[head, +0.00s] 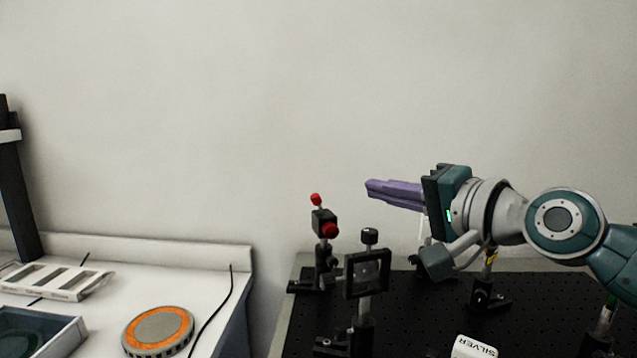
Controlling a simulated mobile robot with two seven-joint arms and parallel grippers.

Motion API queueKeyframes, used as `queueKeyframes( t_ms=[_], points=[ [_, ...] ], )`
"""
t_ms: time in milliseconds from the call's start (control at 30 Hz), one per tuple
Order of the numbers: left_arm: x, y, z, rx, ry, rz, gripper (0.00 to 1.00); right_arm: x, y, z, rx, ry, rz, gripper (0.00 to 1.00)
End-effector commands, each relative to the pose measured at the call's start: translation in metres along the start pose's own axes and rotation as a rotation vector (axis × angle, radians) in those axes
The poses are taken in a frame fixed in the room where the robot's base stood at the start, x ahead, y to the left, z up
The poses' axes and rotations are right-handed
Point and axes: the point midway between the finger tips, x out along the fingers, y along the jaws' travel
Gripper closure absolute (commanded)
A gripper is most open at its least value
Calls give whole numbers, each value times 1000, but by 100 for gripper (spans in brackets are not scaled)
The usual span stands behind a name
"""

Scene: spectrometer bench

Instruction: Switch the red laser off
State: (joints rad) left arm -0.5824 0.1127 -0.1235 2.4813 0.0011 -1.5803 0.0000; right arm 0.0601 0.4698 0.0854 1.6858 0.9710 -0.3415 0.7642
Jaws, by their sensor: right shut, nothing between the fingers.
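A small black device with a red front knob and a red top button (324,222) stands upright on a post on the black breadboard; I cannot tell for sure that it is the red laser. My right gripper (370,188), with purple fingers, comes in from the right and points left. It is shut and empty, raised above the board, to the right of this device and apart from it in the picture. Part of a mount below my right wrist is hidden. My left gripper is not in view.
A square black-framed optic (367,272) on a post stands in front of the device. Another post mount (489,290) stands to the right. A white block marked SILVER (474,347) lies at the front. An orange-ringed disc (158,331) and a white slotted rack (60,281) are on the left bench.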

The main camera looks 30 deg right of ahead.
Motion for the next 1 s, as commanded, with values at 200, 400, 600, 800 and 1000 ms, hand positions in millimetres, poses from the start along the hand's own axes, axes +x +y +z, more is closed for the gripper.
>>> queueKeyframes(
  t_ms=[200, 400, 600, 800, 1000],
  points=[
    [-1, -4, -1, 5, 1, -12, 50, -46, 1, 2, -1, -4, 4, 100],
    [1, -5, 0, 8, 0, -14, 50, -73, 0, 2, 0, -3, 3, 100],
    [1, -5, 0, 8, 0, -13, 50, -83, -2, 1, 0, -3, 0, 100],
    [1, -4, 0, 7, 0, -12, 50, -83, -2, 1, 1, -3, 0, 100],
    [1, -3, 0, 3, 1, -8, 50, -83, -2, 1, 0, -3, 0, 100]
  ],
)
